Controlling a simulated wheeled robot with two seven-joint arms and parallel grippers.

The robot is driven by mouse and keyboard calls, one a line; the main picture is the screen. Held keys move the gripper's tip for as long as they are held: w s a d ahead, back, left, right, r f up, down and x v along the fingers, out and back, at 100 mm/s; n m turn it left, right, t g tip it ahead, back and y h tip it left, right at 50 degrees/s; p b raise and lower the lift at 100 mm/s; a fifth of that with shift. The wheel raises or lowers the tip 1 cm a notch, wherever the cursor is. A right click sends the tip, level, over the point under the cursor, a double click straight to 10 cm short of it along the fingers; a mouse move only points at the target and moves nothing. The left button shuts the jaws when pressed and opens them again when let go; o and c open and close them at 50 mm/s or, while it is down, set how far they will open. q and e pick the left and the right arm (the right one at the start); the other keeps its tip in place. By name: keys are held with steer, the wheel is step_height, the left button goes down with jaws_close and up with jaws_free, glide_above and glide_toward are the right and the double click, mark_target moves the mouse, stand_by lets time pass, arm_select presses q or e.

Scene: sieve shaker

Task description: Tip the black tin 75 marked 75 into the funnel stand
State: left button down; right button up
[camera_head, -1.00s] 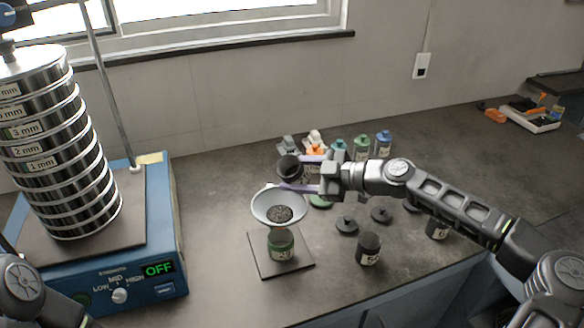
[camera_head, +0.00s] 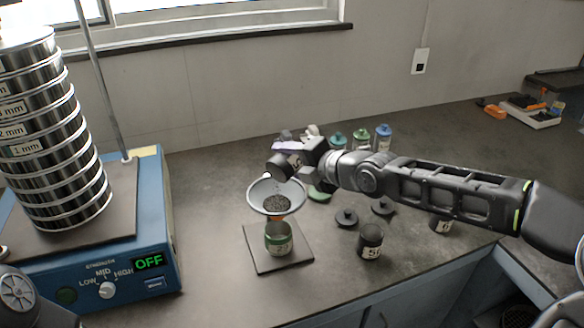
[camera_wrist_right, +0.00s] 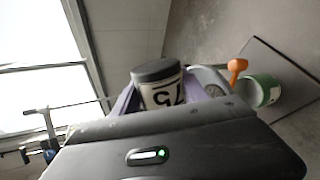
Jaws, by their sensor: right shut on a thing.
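The black tin (camera_head: 281,165) is in my right gripper (camera_head: 290,156), tilted with its mouth over the upper rim of the funnel. In the right wrist view the tin (camera_wrist_right: 160,93) shows a pale label with 75, between purple fingers. The pale funnel (camera_head: 262,188) holds a patch of dark grains (camera_head: 276,204). A green-banded jar (camera_head: 279,238) stands below the funnel on a dark square plate (camera_head: 300,255). I cannot see how much is left inside the tin. Part of my left arm shows at the lower left; its gripper is out of view.
A stack of sieves (camera_head: 50,150) stands on a blue shaker (camera_head: 158,235) reading OFF, at left. Several jars (camera_head: 382,138) stand behind my right arm.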

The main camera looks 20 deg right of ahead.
steer(key=shift+s+a+r+n+h, duration=0.1)
steer(key=shift+a+r+n+h, duration=0.05)
steer(key=shift+r+n+h, duration=0.2)
steer(key=shift+f, duration=0.1)
stand_by(1.4)
steer(key=shift+p, duration=0.35)
steer(key=m+p, duration=0.1)
steer(key=p, duration=0.1)
steer(key=m+y+p, duration=0.1)
steer(key=p, duration=0.1)
steer(key=shift+w+d+r+g, duration=0.2)
steer(key=shift+w+d+g, duration=0.05)
steer(key=shift+d+g, duration=0.1)
steer(key=shift+f+y+p, duration=0.1)
steer(key=shift+y+p, duration=0.15)
steer(key=shift+p, duration=0.4)
steer(key=shift+w+d+f+m, duration=0.1)
steer(key=shift+f+m, duration=0.1)
steer(key=shift+m, duration=0.05)
steer(key=shift+f, duration=0.2)
